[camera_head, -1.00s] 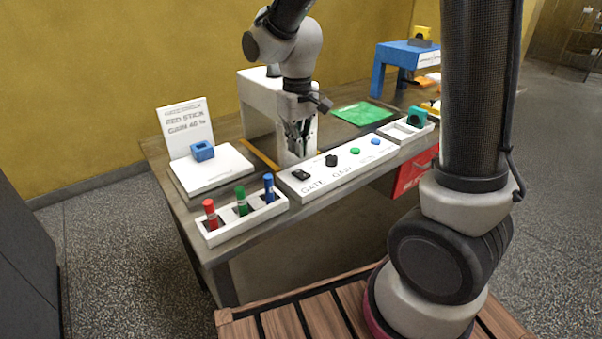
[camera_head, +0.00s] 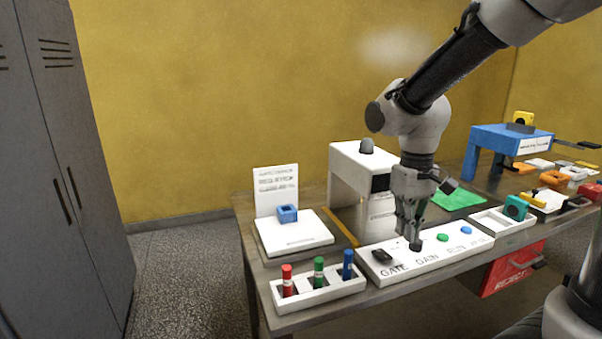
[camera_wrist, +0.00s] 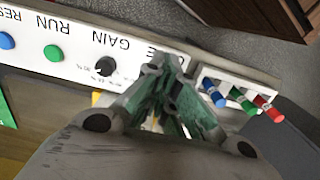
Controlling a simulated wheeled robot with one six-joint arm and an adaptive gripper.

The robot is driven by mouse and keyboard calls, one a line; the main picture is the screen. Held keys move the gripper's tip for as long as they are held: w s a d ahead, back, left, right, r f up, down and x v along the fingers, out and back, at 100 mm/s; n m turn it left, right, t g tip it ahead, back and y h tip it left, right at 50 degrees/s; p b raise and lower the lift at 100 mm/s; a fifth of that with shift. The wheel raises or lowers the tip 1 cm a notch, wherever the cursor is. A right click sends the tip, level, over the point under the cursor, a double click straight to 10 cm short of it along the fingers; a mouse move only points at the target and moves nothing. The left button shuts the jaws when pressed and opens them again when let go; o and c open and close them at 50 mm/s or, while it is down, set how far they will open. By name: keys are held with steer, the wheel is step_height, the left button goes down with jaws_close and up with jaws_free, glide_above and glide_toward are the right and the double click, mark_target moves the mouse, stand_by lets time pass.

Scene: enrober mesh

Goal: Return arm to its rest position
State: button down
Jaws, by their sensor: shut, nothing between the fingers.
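My gripper (camera_head: 412,240) hangs pointing down over the white control panel (camera_head: 459,255), near the GAIN knob (camera_head: 415,245). Its fingers are closed together and hold nothing. The wrist view shows the closed fingers (camera_wrist: 172,75) in front of the panel, between the black GAIN knob (camera_wrist: 105,66) and the rack of sticks. The fingers hide part of the GATE label there. In the head view, the black GATE switch (camera_head: 380,256) is just left of the fingers. I cannot tell whether the fingertips touch the panel. My arm reaches in from the upper right.
A white rack (camera_head: 325,297) holds red, green and blue sticks at the front left. A blue block (camera_head: 287,214) sits on a white stand behind it. A white housing (camera_head: 345,165) and a blue stand (camera_head: 485,150) rise behind. A grey locker (camera_head: 60,150) stands left.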

steer(key=s+d+r+m+t, duration=0.3)
steer(key=s+d+r+t, duration=0.2)
steer(key=s+d+r, duration=0.4)
steer(key=s+d, duration=0.2)
steer(key=s, duration=0.2)
steer(key=shift+s+d+r+m, duration=0.15)
steer(key=shift+d+r+m, duration=0.05)
steer(key=shift+r+m, duration=0.1)
